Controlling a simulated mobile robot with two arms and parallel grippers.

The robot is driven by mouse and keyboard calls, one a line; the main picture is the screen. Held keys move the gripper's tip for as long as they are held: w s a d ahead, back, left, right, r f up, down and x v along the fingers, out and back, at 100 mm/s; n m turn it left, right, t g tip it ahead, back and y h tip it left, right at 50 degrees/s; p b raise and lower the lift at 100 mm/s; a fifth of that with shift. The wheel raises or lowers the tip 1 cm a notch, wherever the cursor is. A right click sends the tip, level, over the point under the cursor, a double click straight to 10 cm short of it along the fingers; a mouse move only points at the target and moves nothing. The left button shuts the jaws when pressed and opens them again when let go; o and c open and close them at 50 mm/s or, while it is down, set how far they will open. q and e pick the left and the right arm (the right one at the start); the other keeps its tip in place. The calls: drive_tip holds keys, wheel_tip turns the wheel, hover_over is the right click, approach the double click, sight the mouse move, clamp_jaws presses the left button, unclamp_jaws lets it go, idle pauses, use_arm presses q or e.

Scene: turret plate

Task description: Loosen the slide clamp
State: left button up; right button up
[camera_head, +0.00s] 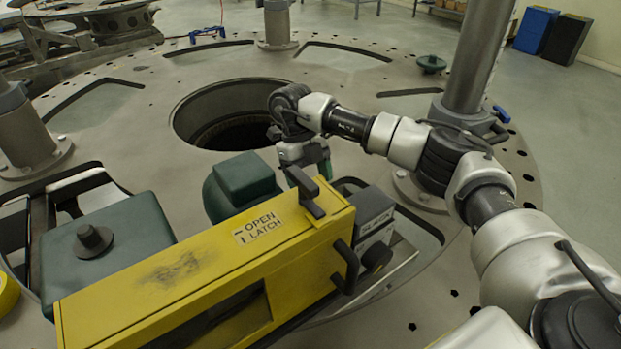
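A long yellow housing (190,275) with an "OPEN LATCH" label lies across the lower middle of the head view. A black T-shaped handle (312,195) stands up on its far right end. I cannot tell for certain which part is the slide clamp. My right gripper (304,166) points down just behind the T-shaped handle. Its fingertips are partly hidden, and I cannot tell whether they touch the handle. My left gripper is not in view.
A large round metal plate (150,130) with slots and a dark central hole (235,115) surrounds the housing. A green block (240,178) stands behind it, and a green box (100,245) with a black knob lies left. A grey post (480,60) rises behind my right arm.

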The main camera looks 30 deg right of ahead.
drive_tip(key=shift+r, duration=0.1)
drive_tip(key=o, duration=0.9)
drive_tip(key=v, duration=1)
drive_tip(key=shift+w+r, duration=0.2)
drive_tip(key=shift+r, duration=0.1)
drive_tip(key=shift+r+p, duration=0.1)
drive_tip(key=shift+p, duration=0.2)
